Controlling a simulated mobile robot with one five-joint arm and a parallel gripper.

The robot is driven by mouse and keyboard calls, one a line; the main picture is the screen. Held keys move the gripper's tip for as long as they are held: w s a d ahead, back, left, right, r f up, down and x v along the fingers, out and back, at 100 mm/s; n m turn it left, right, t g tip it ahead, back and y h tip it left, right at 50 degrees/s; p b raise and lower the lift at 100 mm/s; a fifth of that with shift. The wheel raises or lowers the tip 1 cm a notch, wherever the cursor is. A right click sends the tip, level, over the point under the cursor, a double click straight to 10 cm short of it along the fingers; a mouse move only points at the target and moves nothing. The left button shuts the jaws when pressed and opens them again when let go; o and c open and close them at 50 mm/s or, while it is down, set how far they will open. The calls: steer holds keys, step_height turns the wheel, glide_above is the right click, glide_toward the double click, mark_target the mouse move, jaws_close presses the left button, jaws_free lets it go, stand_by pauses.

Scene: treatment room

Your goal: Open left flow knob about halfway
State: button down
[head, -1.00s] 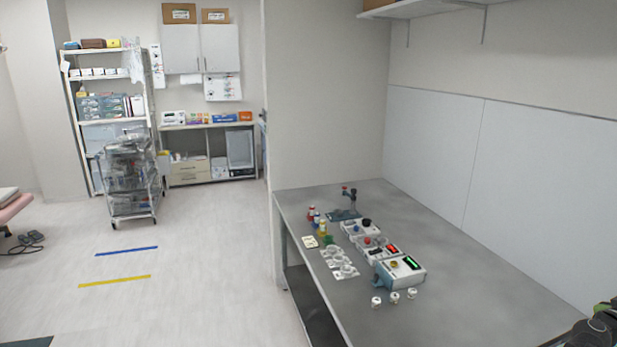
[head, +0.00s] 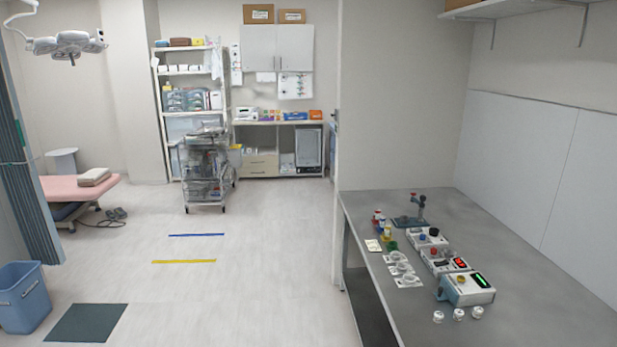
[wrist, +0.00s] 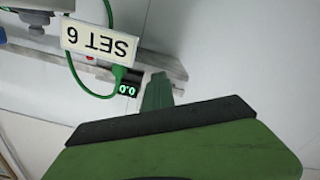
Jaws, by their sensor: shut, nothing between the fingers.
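I cannot pick out the left flow knob for certain in either view. In the head view, a white wall panel (head: 297,86) with several small knob-like spots hangs under the far cabinets, too small to make out. In the wrist view, a white label reading "SET 6" (wrist: 100,42) appears upside down, with a green tube or cable (wrist: 79,77) looping beside it. A small display (wrist: 128,90) shows 0.0 in green. My gripper (wrist: 157,90) shows as a green tapered tip, shut and empty, apparently apart from these things. It is not in the head view.
A grey bench (head: 540,225) stands at the right with several instrument boxes and small white knobs on it. A wire cart (head: 207,172) stands before the far shelves. A blue bin (head: 25,300) and a pink couch (head: 75,187) are at the left. The middle floor is clear.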

steer(key=shift+s+r, duration=0.1)
steer(key=shift+s, duration=0.1)
steer(key=shift+s+r+p, duration=0.5)
steer(key=shift+s+p, duration=0.05)
steer(key=shift+s, duration=0.35)
stand_by(0.3)
steer(key=shift+s+f, duration=0.2)
steer(key=shift+s, duration=0.05)
steer(key=a, duration=0.6)
steer(key=shift+s, duration=0.15)
steer(key=shift+d, duration=0.1)
